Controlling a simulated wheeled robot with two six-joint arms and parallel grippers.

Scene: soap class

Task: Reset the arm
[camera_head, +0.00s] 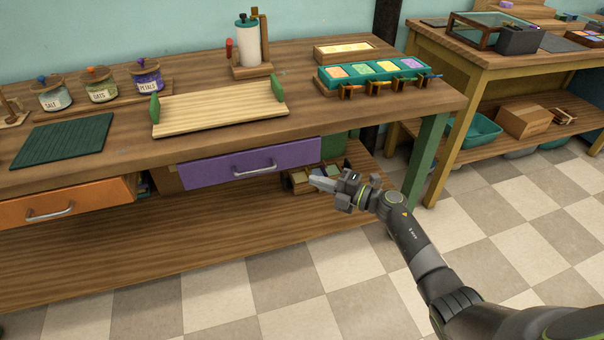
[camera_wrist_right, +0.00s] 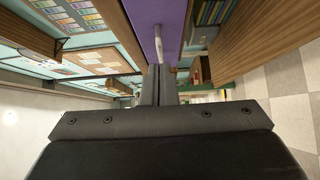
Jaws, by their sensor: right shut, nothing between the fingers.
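My right gripper (camera_head: 326,183) is in front of the workbench, just right of and below the handle of the purple drawer (camera_head: 228,166). Its fingers are shut with nothing between them. In the right wrist view the shut fingers (camera_wrist_right: 160,85) point toward the purple drawer front (camera_wrist_right: 160,28) and its handle (camera_wrist_right: 166,52); I cannot tell whether they touch it. My right arm comes in from the lower right in the head view. My left gripper does not show.
The workbench top (camera_head: 200,80) holds a wooden tray (camera_head: 215,112), a dark green mat (camera_head: 65,140), labelled jars (camera_head: 103,84) and a teal mould (camera_head: 375,72). An orange drawer (camera_head: 95,195) sits partly out at the left. A second table (camera_head: 470,52) stands at the right. Tiled floor (camera_head: 500,210) is clear.

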